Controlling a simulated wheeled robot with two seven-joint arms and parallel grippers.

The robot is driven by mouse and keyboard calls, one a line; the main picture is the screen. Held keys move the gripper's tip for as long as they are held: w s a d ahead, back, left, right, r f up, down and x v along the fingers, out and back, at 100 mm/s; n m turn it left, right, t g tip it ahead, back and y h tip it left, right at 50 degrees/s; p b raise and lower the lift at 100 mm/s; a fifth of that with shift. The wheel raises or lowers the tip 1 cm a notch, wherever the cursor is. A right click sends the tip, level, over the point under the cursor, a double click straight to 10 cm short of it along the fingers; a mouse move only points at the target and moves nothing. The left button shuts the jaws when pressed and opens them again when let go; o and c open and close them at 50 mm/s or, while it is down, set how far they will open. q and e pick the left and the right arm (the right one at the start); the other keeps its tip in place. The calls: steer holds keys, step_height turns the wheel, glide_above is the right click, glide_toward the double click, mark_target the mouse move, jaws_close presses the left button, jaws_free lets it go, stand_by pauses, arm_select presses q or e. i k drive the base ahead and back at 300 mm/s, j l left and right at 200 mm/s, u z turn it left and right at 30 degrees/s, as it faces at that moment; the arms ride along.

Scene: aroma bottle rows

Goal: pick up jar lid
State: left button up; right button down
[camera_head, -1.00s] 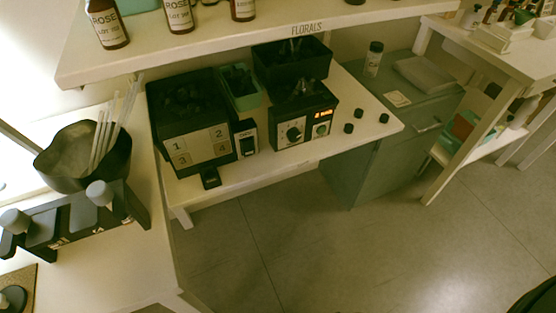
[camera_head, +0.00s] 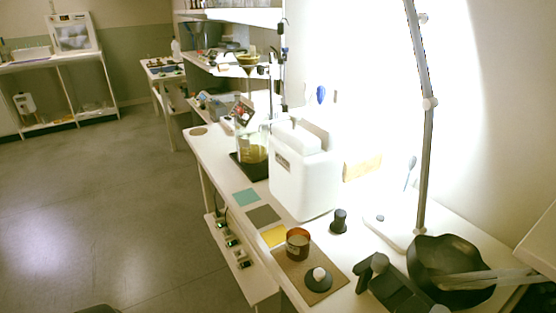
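The jar lid (camera_head: 318,283), a dark round disc with a pale knob on top, lies on a brown mat (camera_head: 287,273) near the front edge of the white bench. An amber jar (camera_head: 298,243) with pale contents stands on the same mat, just behind the lid and apart from it. The jar looks open at the top.
A small black cylinder (camera_head: 339,222), a lamp arm (camera_head: 427,140) and a white machine (camera_head: 303,180) are behind. Open floor (camera_head: 110,210) lies to the left.

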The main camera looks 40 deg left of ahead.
mark_target(317, 280)
steer(key=u, duration=1.25)
